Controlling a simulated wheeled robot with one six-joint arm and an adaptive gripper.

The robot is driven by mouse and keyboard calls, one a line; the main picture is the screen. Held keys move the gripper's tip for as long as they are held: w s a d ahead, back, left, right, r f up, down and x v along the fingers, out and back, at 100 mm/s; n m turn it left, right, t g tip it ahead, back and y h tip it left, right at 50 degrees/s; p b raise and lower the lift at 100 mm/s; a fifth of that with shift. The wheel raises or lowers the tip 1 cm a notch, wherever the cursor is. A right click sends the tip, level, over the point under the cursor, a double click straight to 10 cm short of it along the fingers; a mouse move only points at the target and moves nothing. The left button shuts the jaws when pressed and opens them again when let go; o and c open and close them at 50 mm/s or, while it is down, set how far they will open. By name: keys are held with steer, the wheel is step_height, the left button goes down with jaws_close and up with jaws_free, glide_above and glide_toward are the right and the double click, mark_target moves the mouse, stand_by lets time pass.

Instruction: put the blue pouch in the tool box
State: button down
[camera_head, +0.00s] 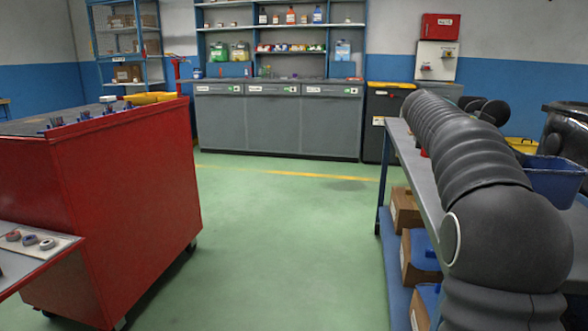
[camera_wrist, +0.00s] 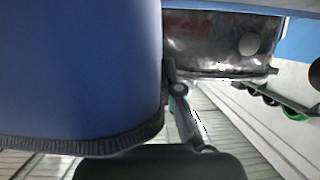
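A large blue surface with a dark ribbed edge, seemingly the blue pouch (camera_wrist: 82,70), fills the left of the wrist view, very near the camera. One finger of my gripper (camera_wrist: 182,108) shows along its right edge. The other finger is hidden behind the blue surface. My gripper appears shut on the pouch, though the contact is mostly hidden. In the head view my arm reaches over the right-hand bench, and its own bulk hides the gripper and pouch. I cannot pick out the tool box with certainty.
The grey bench (camera_head: 405,150) at right carries a blue bin (camera_head: 553,182), with cardboard boxes (camera_head: 405,210) below. A red cabinet (camera_head: 110,210) stands at left. Green floor (camera_head: 285,240) between is clear. A shiny dark metal thing (camera_wrist: 215,45) shows beyond the pouch.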

step_height(320, 180, down, 5)
steer(key=shift+f, duration=0.1)
steer(key=v, duration=0.6)
steer(key=shift+r, duration=0.5)
steer(key=shift+d, duration=0.1)
